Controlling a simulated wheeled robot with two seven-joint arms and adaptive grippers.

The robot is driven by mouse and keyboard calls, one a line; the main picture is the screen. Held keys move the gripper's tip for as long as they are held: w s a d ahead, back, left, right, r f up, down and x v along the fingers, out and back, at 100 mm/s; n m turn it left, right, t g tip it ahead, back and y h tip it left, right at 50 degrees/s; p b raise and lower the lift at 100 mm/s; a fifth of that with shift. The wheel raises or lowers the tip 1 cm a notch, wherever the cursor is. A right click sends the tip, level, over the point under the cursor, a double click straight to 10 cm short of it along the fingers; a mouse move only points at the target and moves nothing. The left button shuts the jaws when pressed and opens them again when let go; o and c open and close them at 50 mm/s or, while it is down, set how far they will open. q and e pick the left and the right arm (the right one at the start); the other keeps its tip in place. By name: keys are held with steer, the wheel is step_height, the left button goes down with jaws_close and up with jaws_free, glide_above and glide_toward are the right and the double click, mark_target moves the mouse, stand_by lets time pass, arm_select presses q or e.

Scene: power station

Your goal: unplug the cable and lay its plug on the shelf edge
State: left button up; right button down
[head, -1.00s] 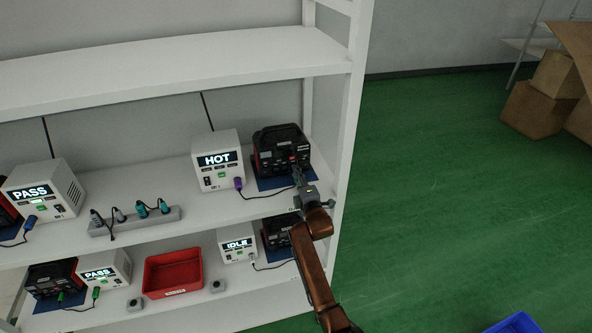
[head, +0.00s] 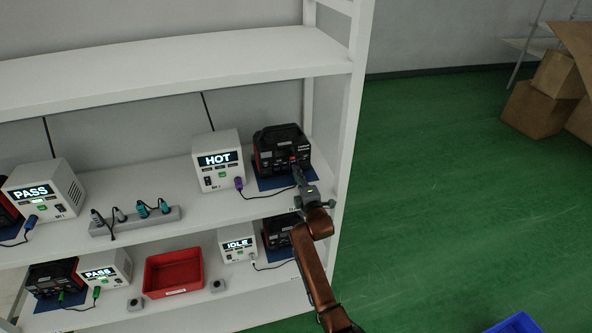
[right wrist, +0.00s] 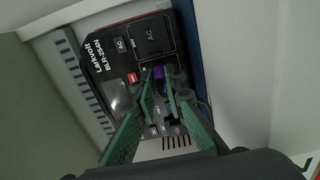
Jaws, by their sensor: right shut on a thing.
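A black and red power station (head: 279,148) stands on a blue mat on the middle shelf, right of the white tester reading HOT (head: 217,160). A dark cable runs from a purple plug (head: 239,184) in the tester to the station's front. My right gripper (head: 297,172) is at the station's front. In the right wrist view its green fingers (right wrist: 166,84) are shut on another purple plug (right wrist: 158,73), close to the station's face. I cannot tell whether that plug is still seated. The shelf edge (head: 170,240) runs along the front. My left gripper is out of view.
A power strip (head: 135,222) with several plugs lies left of the HOT tester. A white upright (head: 352,110) stands just right of my gripper. The lower shelf holds a red bin (head: 173,274) and an IDLE tester (head: 237,244). Shelf between strip and front edge is bare.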

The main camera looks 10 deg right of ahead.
steer(key=shift+s, duration=0.2)
steer(key=shift+s+p, duration=1.45)
steer(key=shift+s, duration=0.45)
steer(key=shift+s+p, duration=0.1)
steer(key=shift+p, duration=0.2)
steer(key=shift+s+d+p, duration=0.1)
steer(key=shift+s+p, duration=1.3)
steer(key=shift+s, duration=0.9)
steer(key=shift+f+b, duration=0.85)
steer(key=shift+f, duration=0.2)
steer(key=c, duration=1.9)
jaws_free()
steer(key=shift+s, duration=0.1)
steer(key=shift+f, duration=0.15)
